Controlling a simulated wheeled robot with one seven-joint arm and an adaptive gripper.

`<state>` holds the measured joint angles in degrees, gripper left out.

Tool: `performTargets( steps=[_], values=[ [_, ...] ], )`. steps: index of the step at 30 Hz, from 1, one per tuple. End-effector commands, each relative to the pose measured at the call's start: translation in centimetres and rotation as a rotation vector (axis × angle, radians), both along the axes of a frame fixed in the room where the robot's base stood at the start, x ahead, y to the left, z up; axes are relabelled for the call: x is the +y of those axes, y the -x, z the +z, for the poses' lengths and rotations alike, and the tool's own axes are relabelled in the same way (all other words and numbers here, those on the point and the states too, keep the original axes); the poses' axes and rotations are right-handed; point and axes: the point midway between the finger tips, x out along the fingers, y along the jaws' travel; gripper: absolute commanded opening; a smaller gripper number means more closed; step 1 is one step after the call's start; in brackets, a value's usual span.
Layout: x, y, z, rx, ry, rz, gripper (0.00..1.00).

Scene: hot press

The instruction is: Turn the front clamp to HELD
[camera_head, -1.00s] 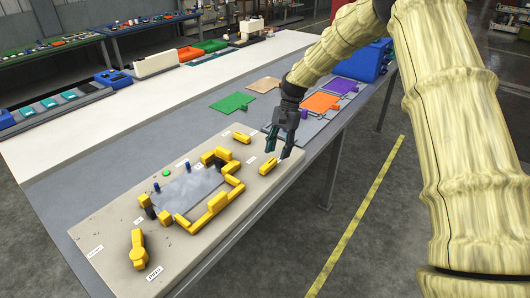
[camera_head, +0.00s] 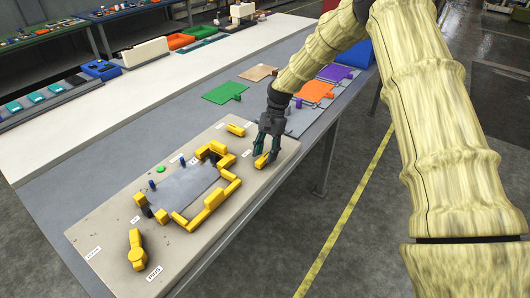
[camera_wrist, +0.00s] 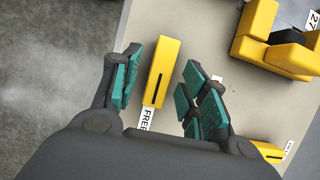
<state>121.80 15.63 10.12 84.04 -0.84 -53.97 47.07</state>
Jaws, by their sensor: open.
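The front clamp (camera_head: 261,160) is a yellow bar near the right end and near edge of the beige plate. In the wrist view the clamp (camera_wrist: 165,62) lies between the two teal finger pads of my gripper (camera_wrist: 163,78), with a gap on each side. A white label reading FREE (camera_wrist: 147,119), partly hidden, sits at its lower end. The HELD label cannot be read in either view. In the head view my open gripper (camera_head: 266,155) points down over the clamp and hides part of it.
The beige plate (camera_head: 110,225) also bears a yellow-framed grey press bed (camera_head: 185,187), a second yellow clamp (camera_head: 235,129) and a yellow lever (camera_head: 136,250) at the left. Green (camera_head: 224,93) and orange (camera_head: 315,90) pieces lie behind. Floor is open beyond the near edge.

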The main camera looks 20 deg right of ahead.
Motion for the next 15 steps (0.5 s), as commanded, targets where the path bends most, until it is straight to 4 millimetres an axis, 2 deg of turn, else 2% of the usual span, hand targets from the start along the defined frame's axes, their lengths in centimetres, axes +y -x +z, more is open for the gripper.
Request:
performTargets(
  steps=[4,13,15],
  values=[
    [0.25,0.18,-0.7,0.0,0.0,0.0,0.44],
    [0.28,0.22,-0.9,-0.001,0.001,0.001,0.44],
    [0.28,0.22,-0.9,-0.001,0.001,0.001,0.33]
  ],
)
